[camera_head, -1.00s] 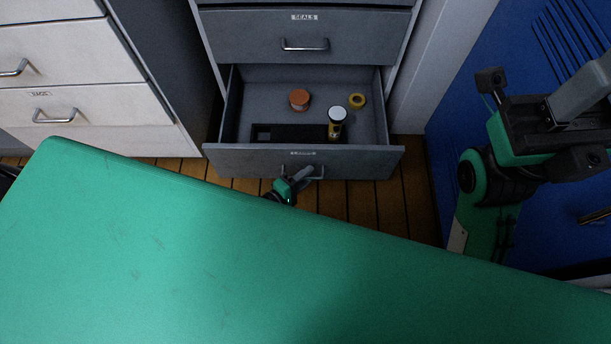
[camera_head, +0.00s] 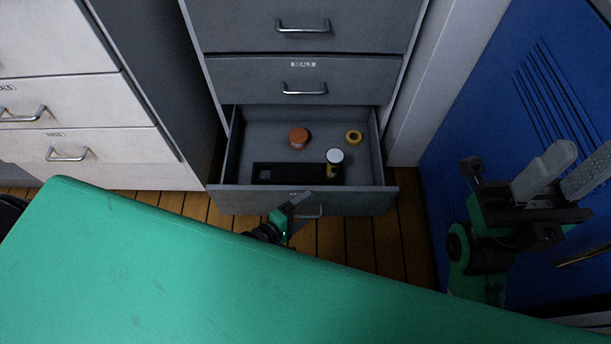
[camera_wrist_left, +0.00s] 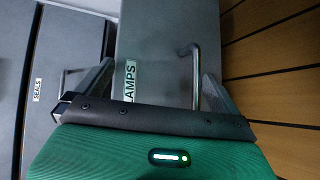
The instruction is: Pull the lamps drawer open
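The lamps drawer (camera_head: 235,200) is pulled out from the grey cabinet, its inside showing. Its label reads LAMPS in the left wrist view (camera_wrist_left: 130,82). Its metal bar handle (camera_wrist_left: 194,75) lies in front of the drawer face, between my left fingers and close to the right one. My left gripper (camera_head: 298,202) is at the drawer front; in the left wrist view its fingers (camera_wrist_left: 155,85) are spread wide and do not clamp the handle. My right gripper (camera_head: 566,178) is raised at the right, its fingers apart and empty.
The drawer holds an orange-brown round piece (camera_head: 299,137), a yellow ring (camera_head: 354,137), a white-topped cylinder (camera_head: 334,163) and a black tray (camera_head: 264,180). The seals drawer (camera_head: 350,75) above is shut. A white cabinet (camera_head: 85,95) stands left, a blue panel (camera_head: 450,120) right.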

